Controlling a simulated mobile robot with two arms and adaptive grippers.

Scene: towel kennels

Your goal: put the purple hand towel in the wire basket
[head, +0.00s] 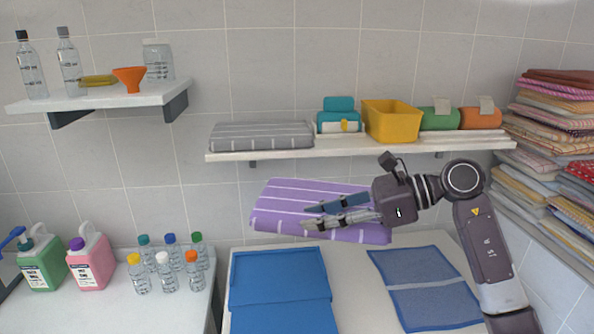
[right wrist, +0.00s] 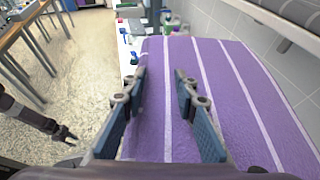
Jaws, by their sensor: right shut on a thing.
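The purple hand towel (head: 285,205) with white stripes is held up in front of the tiled wall, below the long shelf. My right gripper (head: 318,216) is shut on it, with the fingers lying across the towel's right part. In the right wrist view the towel (right wrist: 235,105) spreads out between and beyond the two fingers (right wrist: 160,105). My left gripper (right wrist: 62,133) shows small at the left of the right wrist view, away from the towel, with its fingers apart and empty. I see no wire basket in either view.
The long shelf (head: 370,146) above holds a grey striped towel (head: 261,136), a yellow bin (head: 391,121) and rolled cloths. Below are blue folded cloths (head: 280,280) and a blue mat (head: 425,285). Small bottles (head: 165,272) stand left. Stacked cloths (head: 555,120) fill the right.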

